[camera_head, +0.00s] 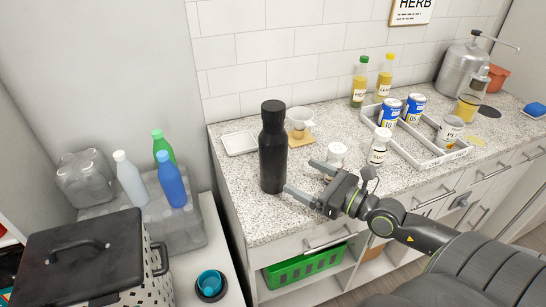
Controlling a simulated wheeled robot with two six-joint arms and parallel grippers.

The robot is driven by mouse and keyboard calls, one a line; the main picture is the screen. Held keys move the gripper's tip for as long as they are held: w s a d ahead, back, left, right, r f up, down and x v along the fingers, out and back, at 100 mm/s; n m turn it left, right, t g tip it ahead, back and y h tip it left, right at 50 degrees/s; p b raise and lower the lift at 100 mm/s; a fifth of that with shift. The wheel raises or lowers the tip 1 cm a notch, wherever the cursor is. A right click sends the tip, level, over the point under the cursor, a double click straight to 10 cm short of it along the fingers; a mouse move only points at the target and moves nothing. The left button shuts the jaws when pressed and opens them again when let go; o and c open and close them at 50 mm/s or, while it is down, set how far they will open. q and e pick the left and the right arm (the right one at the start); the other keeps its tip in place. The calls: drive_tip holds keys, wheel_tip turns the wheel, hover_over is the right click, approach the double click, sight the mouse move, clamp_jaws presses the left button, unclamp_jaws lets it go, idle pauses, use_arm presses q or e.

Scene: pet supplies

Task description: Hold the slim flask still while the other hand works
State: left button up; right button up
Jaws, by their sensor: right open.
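The slim flask (273,152) is a tall black bottle with a black cap. It stands upright on the speckled counter near the counter's left front corner. My right gripper (298,178) comes in from the right with its two fingers apart, pointing left at the flask. The fingertips are close to the flask's right side. I cannot tell whether the lower finger touches it. Nothing is between the fingers. My left gripper does not show.
A white divided tray (434,151) holds cans. A white square dish (240,143) lies behind the flask. A green basket (304,266) sits under the counter.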

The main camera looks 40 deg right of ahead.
sight(285, 167)
drive_tip(key=x, duration=0.5)
drive_tip(key=shift+b+x, duration=0.6)
drive_tip(key=shift+x, duration=2.75)
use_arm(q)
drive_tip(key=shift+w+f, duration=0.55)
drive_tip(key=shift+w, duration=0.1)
use_arm(e)
drive_tip(key=shift+s+a+f, duration=0.1)
drive_tip(key=shift+a, duration=0.05)
drive_tip(key=c, duration=1.3)
